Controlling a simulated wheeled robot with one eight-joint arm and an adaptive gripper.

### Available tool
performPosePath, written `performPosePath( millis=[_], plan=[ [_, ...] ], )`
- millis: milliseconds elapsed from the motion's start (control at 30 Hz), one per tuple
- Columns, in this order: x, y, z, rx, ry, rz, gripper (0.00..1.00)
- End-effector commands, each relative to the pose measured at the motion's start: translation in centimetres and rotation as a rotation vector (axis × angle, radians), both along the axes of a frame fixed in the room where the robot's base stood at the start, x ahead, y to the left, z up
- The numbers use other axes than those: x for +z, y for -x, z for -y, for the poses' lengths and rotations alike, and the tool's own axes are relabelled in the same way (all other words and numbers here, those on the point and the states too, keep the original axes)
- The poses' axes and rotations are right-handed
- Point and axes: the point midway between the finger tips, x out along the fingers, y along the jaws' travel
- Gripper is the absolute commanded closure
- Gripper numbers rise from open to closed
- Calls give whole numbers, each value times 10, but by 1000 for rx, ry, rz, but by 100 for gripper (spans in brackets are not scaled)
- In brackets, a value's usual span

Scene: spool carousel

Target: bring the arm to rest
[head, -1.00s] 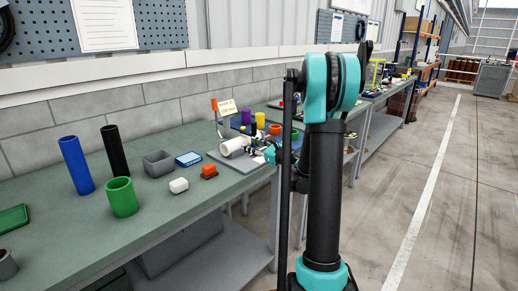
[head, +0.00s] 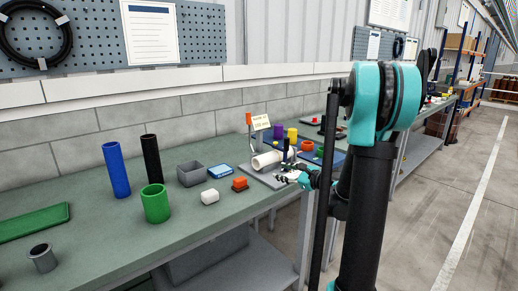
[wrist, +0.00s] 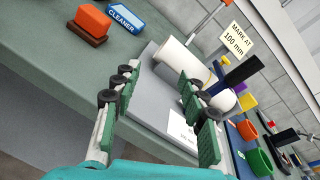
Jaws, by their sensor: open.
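My gripper (wrist: 160,125) is open and empty in the wrist view, its two green-padded fingers spread apart. It hangs by the front edge of the green workbench (head: 110,245), before a grey board (wrist: 155,100) that bears a white tube (wrist: 183,60). In the head view my gripper (head: 297,174) shows small beside the white tube (head: 266,160), partly overlapping the board. My arm rises on the right of the head view and hides part of the bench behind it. I cannot tell from these views whether the fingers touch anything.
An orange block on a brown base (wrist: 92,23) and a blue cleaner box (wrist: 125,15) lie near the gripper. A blue tube (head: 116,170), a black tube (head: 151,158) and a green cup (head: 156,203) stand farther left. Open floor (head: 425,235) lies at right.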

Motion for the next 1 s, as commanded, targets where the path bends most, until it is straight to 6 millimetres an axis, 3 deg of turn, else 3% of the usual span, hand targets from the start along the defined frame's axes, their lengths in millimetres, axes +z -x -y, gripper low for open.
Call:
performPosePath(
  millis=[33,133,367,533,700,833,1000],
  plan=[
    [-6,18,-15,41,112,15,57],
    [-26,54,-34,138,369,60,57],
    [-74,142,-51,423,923,170,57],
    [-109,213,-37,703,1320,260,57],
    [-136,273,-7,998,1647,336,57],
    [-147,301,13,1171,1805,371,57],
    [-152,315,27,1276,1889,387,57]
  ],
)
